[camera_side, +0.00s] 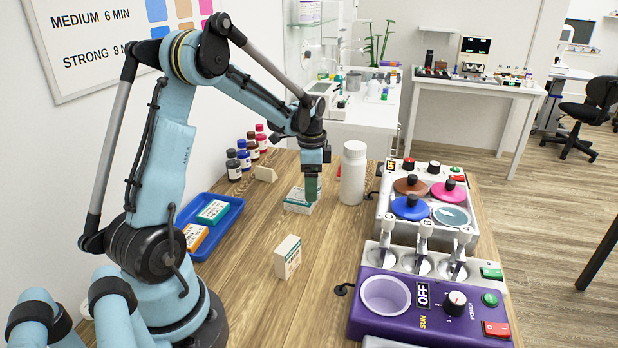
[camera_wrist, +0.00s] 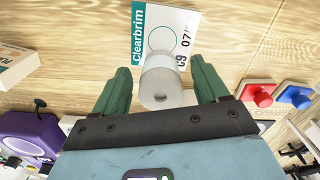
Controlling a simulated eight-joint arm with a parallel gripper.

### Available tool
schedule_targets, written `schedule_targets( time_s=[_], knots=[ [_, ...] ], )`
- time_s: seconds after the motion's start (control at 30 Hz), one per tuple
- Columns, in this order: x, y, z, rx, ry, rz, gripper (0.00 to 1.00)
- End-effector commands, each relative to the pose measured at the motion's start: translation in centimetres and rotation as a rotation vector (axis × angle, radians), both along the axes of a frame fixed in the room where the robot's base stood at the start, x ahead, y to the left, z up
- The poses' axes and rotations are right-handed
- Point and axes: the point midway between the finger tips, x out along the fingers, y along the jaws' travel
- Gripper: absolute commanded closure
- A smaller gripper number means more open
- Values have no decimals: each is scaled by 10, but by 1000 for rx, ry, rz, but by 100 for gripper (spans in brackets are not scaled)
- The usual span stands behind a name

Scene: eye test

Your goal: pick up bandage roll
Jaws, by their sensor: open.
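My gripper (camera_side: 312,190) is low over the table in the side view, at a white carton with green print (camera_side: 298,207). In the wrist view its two green fingers (camera_wrist: 160,88) are apart. A pale round-ended cylinder with a small dark hole, seemingly the bandage roll (camera_wrist: 160,82), shows between them with a gap on each side. Behind it is the face of a carton marked "Clearbrim" (camera_wrist: 150,22). I cannot tell whether the roll rests on that carton. In the side view I cannot make out the roll; the gripper may hide it.
A white bottle (camera_side: 353,172) stands close right of my gripper. A small carton (camera_side: 288,257) stands nearer. A blue tray (camera_side: 232,222) with cartons is left, small bottles (camera_side: 245,155) behind. A purple heater (camera_side: 430,310) and lidded pots (camera_side: 411,207) line the right. Bare table lies between.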

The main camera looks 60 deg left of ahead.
Motion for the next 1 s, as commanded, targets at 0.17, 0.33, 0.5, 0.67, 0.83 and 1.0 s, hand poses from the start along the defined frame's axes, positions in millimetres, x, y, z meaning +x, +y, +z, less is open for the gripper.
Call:
schedule_targets(
  time_s=[0.17, 0.33, 0.5, 0.67, 0.83, 1.0],
  knots=[
    [0, 0, -9, 0, 0, 0, 26],
    [0, 0, -9, 0, 0, 0, 26],
    [0, 0, -8, 0, 0, 0, 51],
    [0, 0, -8, 0, 0, 0, 75],
    [0, 0, -8, 0, 0, 0, 90],
    [0, 0, -7, 0, 0, 0, 90]
  ],
)
